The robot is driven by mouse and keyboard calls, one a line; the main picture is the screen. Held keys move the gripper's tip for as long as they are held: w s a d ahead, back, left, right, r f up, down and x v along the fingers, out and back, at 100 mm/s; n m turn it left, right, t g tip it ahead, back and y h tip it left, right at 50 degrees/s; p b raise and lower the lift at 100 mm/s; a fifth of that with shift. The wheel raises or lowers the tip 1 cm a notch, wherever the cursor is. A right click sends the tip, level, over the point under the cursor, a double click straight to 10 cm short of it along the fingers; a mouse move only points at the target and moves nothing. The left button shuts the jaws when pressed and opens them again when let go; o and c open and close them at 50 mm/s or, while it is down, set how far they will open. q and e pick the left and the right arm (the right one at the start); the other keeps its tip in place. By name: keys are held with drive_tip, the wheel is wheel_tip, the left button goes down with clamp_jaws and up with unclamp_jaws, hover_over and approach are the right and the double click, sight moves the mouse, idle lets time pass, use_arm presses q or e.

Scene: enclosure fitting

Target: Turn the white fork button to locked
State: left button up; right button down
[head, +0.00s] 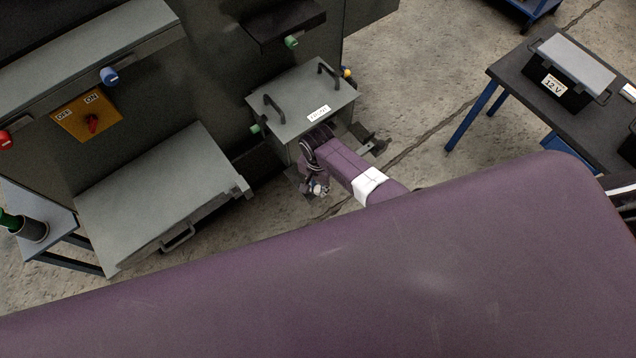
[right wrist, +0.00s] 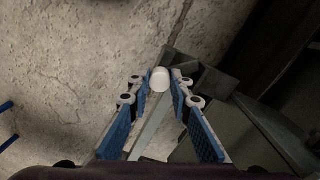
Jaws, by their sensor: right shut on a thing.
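The white fork button (right wrist: 160,79) shows as a round white knob at the tips of my right gripper (right wrist: 159,92) in the right wrist view. The blue-padded fingers are shut on it from both sides. In the head view my right gripper (head: 318,187) is low at the front of the grey labelled box with two handles (head: 290,104). My left gripper is not in view.
A dark cabinet with a red switch on a yellow plate (head: 70,123) and a blue knob (head: 109,75) stands at left. A grey open panel (head: 160,185) juts out beside it. A table with a 12 V battery (head: 570,72) is at right. Concrete floor (head: 420,75) lies between.

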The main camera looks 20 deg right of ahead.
sight(318, 188)
drive_tip(key=m+p, duration=0.1)
drive_tip(key=m, duration=0.2)
drive_tip(key=shift+r+m, duration=0.15)
drive_tip(key=shift+m, duration=0.15)
drive_tip(key=shift+m+p, duration=0.5)
drive_tip(key=shift+m, duration=1.5)
drive_tip(key=c, duration=1.7)
unclamp_jaws()
drive_tip(key=shift+c, duration=0.2)
drive_tip(key=shift+r, duration=3.9)
